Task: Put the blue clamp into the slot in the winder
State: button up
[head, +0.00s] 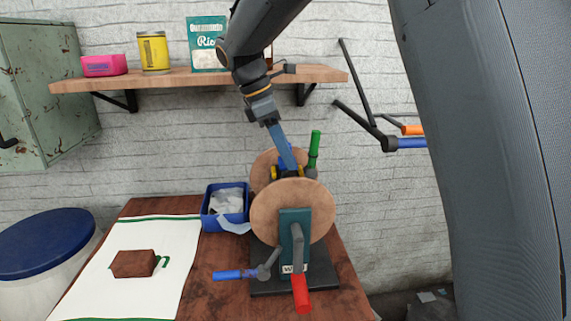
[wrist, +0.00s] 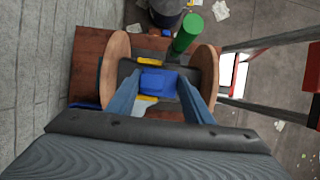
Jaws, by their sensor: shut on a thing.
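The winder has two round wooden discs on a dark base, with a teal upright (head: 294,222) in front, a grey crank with a red grip and a green handle (head: 315,145). In the wrist view its discs (wrist: 115,65) stand left and right of a dark drum with yellow pieces. My gripper (wrist: 159,78) is shut on the blue clamp (wrist: 158,83), pointing down between the discs. The clamp sits between two yellow pieces, over or at the drum; I cannot tell how deep. In the head view the near disc and my fingers hide most of it.
A blue bin (head: 210,221) with white cloth stands left of the winder. A brown block (head: 134,263) lies on a white mat. A blue-handled lever (head: 228,275) sticks out at the base's left. A wooden shelf (head: 180,80) with goods runs behind; handled rods stick out at the right.

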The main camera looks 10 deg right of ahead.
jog(key=shift+f+p, duration=0.3)
jog(key=shift+f, duration=1.45)
jog(key=o, duration=1)
jog(key=shift+f, duration=0.1)
jog(key=b+v, duration=0.2)
jog(key=v, duration=1)
